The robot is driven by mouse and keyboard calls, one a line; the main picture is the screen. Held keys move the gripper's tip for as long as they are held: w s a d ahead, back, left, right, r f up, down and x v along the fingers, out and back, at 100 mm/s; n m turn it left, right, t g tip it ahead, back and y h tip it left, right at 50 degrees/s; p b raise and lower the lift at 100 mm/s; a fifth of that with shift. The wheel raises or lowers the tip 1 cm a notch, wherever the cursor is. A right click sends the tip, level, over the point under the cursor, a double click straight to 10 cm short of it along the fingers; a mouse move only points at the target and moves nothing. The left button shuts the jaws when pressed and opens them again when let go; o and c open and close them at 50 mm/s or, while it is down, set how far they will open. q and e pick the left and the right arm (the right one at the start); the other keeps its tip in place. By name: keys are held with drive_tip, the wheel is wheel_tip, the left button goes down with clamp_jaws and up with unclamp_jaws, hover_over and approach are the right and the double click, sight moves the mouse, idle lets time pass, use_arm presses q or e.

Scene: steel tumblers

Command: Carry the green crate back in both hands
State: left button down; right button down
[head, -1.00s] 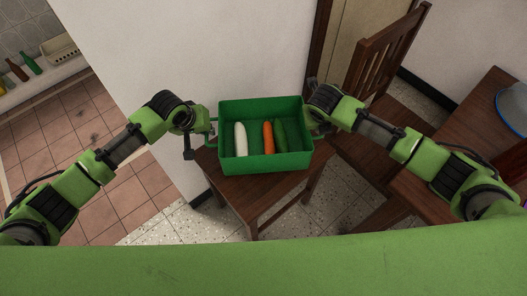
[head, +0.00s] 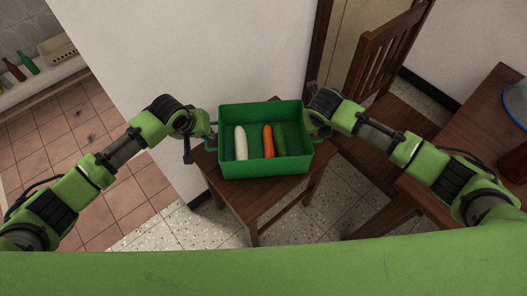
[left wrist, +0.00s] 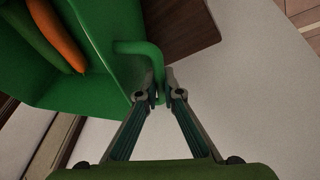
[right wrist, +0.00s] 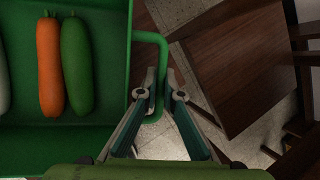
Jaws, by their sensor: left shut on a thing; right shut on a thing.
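The green crate (head: 262,168) is in the middle of the head view, over a small dark wooden table. I cannot tell whether its base touches the table. In it lie a white vegetable (head: 240,142), an orange carrot (head: 268,141) and a green cucumber (head: 280,139). My left gripper (left wrist: 161,95) is shut on the crate's left handle (left wrist: 140,48), as the left wrist view shows. My right gripper (right wrist: 158,95) is shut on the right handle (right wrist: 162,50). In the head view the crate looks about level, with a gripper at each end.
The small wooden table (head: 258,205) is below the crate, close to a white wall (head: 200,60). A wooden chair (head: 385,55) stands behind right. A larger table (head: 475,125) with a blue-rimmed item is at the right. Bottles (head: 28,62) stand on a counter far left.

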use_arm(q)
drive_tip(key=shift+w+a+f+b, duration=0.1)
drive_tip(key=shift+f+b, duration=0.3)
drive_tip(key=shift+f, duration=0.15)
use_arm(e)
drive_tip(key=shift+d+f, duration=0.1)
drive_tip(key=shift+f, duration=0.45)
use_arm(q)
drive_tip(key=c, duration=2.3)
unclamp_jaws()
use_arm(e)
drive_tip(key=c, duration=2.3)
unclamp_jaws()
use_arm(q)
drive_tip(key=shift+o, duration=0.6)
drive_tip(key=shift+r, duration=0.1)
use_arm(e)
drive_tip(key=shift+o, duration=0.6)
drive_tip(key=shift+r, duration=0.1)
